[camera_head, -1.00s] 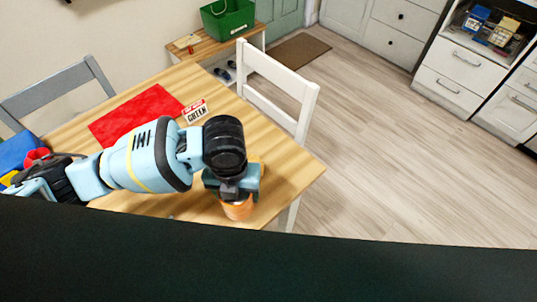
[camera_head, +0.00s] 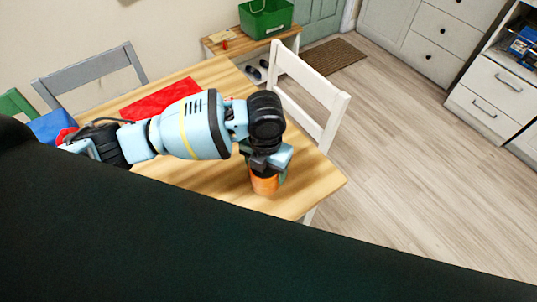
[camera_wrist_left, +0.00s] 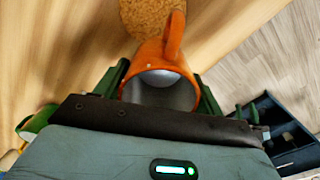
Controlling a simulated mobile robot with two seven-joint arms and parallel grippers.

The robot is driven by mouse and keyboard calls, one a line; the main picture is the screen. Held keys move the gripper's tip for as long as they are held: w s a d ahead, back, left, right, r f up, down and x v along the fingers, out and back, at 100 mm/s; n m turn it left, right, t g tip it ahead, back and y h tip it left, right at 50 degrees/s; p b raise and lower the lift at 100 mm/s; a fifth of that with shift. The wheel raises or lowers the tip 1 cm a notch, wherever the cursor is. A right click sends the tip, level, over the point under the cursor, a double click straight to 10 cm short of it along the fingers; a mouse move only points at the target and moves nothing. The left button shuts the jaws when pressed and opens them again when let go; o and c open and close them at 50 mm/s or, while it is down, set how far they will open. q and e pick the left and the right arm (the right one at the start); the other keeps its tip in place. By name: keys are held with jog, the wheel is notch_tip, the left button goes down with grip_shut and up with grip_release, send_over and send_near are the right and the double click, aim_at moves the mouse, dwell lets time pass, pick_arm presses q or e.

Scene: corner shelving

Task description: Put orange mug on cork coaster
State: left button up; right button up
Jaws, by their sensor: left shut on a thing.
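The orange mug (camera_head: 265,185) is near the right end of the wooden table in the head view. My left gripper (camera_head: 266,170) is shut on it from above. In the left wrist view the mug (camera_wrist_left: 168,58) sits between the green fingers of my left gripper (camera_wrist_left: 160,84), its open mouth facing the camera and its handle pointing up the picture. The cork coaster (camera_wrist_left: 150,14) lies on the table just beyond the handle, at the top edge. The head view does not show the coaster. I cannot tell whether the mug touches the table. My right gripper is not in view.
The wooden table (camera_head: 215,185) is bare around the mug. A red mat (camera_head: 160,97) lies behind my left arm. A white chair (camera_head: 307,95) stands at the table's far right side, a grey chair (camera_head: 88,75) at the left. A green and white item (camera_wrist_left: 38,121) shows at the wrist view's left.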

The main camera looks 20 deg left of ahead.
pick_arm(q)
jog(key=w+f, duration=0.1)
jog(key=w, duration=0.1)
jog(key=w+a+f, duration=0.1)
jog(key=w, duration=0.1)
jog(key=w+f, duration=0.2)
jog(key=shift+w+a, duration=0.15)
jog(key=shift+w, duration=0.05)
dwell(0.4)
jog(key=shift+f, duration=0.2)
jog(key=o, duration=1.2)
jog(key=shift+r, duration=0.15)
jog(key=shift+r, duration=0.3)
notch_tip(320, 180, up, 12)
jog(key=shift+f, duration=0.25)
